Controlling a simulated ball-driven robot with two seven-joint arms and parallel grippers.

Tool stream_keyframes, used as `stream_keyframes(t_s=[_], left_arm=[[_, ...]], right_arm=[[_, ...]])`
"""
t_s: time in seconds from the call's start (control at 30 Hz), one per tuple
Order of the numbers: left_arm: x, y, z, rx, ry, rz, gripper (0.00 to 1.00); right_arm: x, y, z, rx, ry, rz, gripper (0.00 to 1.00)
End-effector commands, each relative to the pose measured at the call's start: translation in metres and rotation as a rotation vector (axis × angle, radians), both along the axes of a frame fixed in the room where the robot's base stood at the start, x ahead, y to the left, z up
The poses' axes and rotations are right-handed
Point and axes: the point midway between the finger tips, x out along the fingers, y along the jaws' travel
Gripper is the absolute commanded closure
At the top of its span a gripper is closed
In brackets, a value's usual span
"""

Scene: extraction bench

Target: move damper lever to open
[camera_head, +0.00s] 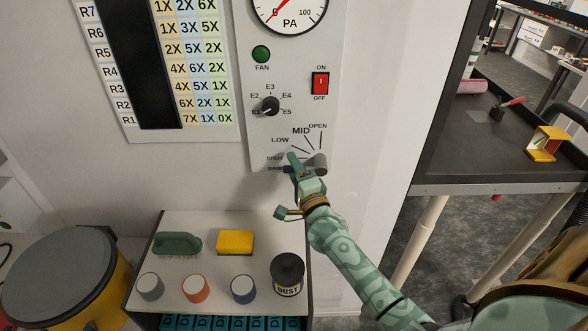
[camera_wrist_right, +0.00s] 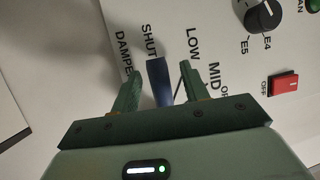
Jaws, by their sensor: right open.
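The damper lever shows in the right wrist view as a dark blue bar (camera_wrist_right: 158,78) pointing at the SHUT label. My right gripper (camera_wrist_right: 160,70) is open, with one finger on each side of the lever and visible gaps between. In the head view my right gripper (camera_head: 303,162) is at the bottom of the panel, over the SHUT and DAMPER labels, and hides most of the lever. My left gripper is not in view.
Above are a selector knob (camera_head: 271,106), a red switch (camera_head: 320,83) and a green fan button (camera_head: 261,54). Below, a small bench (camera_head: 215,270) holds a brush (camera_head: 178,244), a yellow sponge (camera_head: 235,242), several capped jars and a dust tin (camera_head: 287,275). A dark shelf (camera_head: 440,155) stands at right.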

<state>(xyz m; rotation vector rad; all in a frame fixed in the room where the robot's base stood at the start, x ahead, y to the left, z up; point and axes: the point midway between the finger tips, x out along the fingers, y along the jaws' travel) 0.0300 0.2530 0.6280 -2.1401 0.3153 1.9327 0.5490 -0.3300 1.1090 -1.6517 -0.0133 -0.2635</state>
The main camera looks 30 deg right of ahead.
Motion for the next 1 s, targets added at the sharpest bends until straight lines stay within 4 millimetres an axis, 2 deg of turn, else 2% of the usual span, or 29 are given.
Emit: stream_keyframes(t_s=[0.13,0.17,0.3,0.33,0.67,1.0], left_arm=[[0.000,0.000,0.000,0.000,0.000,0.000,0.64],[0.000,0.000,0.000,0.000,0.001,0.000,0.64],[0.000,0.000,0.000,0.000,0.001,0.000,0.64],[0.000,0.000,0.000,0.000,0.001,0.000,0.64],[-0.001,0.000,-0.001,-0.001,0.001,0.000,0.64],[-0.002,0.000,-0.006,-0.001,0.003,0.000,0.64]], right_arm=[[0.000,0.000,0.000,-0.001,0.000,0.000,0.55],[0.000,0.000,0.000,-0.001,0.000,0.000,0.58],[0.000,0.000,0.000,-0.001,0.000,0.000,0.97],[0.000,0.000,0.000,-0.001,0.000,0.000,1.00],[0.000,0.000,0.002,0.025,-0.016,0.001,1.00],[-0.001,-0.001,0.016,0.207,-0.128,0.001,1.00]])
